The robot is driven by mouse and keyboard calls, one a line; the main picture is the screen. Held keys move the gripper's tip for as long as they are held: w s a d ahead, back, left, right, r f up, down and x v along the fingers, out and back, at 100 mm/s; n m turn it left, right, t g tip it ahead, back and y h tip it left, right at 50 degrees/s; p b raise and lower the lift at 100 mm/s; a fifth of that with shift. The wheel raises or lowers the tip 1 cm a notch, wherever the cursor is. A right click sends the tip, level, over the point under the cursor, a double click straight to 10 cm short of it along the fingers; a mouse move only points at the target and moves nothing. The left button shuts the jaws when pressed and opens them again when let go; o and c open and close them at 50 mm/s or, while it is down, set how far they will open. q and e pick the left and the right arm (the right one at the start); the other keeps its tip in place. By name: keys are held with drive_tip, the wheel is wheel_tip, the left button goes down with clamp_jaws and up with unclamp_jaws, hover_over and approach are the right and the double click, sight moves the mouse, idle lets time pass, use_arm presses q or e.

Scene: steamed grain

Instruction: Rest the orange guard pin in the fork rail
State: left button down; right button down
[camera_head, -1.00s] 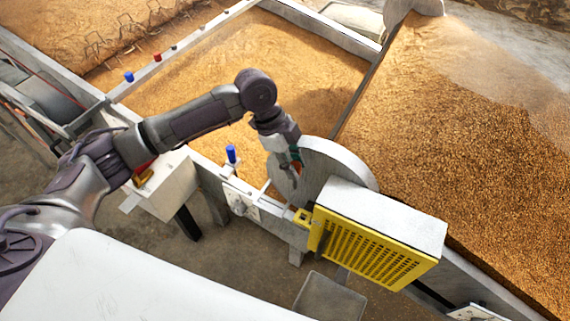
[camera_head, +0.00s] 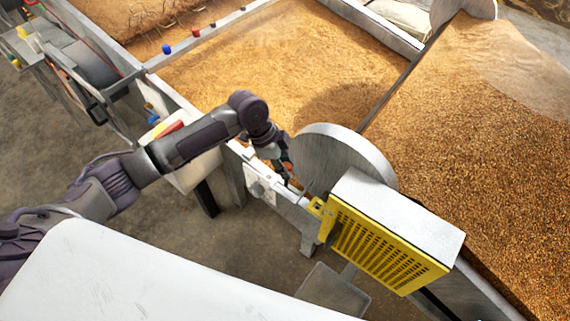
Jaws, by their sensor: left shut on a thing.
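My left arm reaches across from the left, and its left gripper (camera_head: 289,180) points down at the near wall of the grain bed, just left of the grey disc. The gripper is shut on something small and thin. The orange guard pin cannot be clearly made out; its place is between the fingers, mostly hidden by the gripper. The metal rail (camera_head: 295,199) runs along the top of the near wall, below the fingertips. I cannot tell whether the held thing touches it. The fork shape is too small to make out. My right gripper is out of view.
The upright grey disc (camera_head: 345,160) stands close to the right of the gripper. Grain beds (camera_head: 270,60) lie behind. A white plate (camera_head: 262,187) is on the wall's near face.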

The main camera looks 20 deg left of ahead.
sight(285, 182)
use_arm(q)
drive_tip(key=shift+r, duration=0.1)
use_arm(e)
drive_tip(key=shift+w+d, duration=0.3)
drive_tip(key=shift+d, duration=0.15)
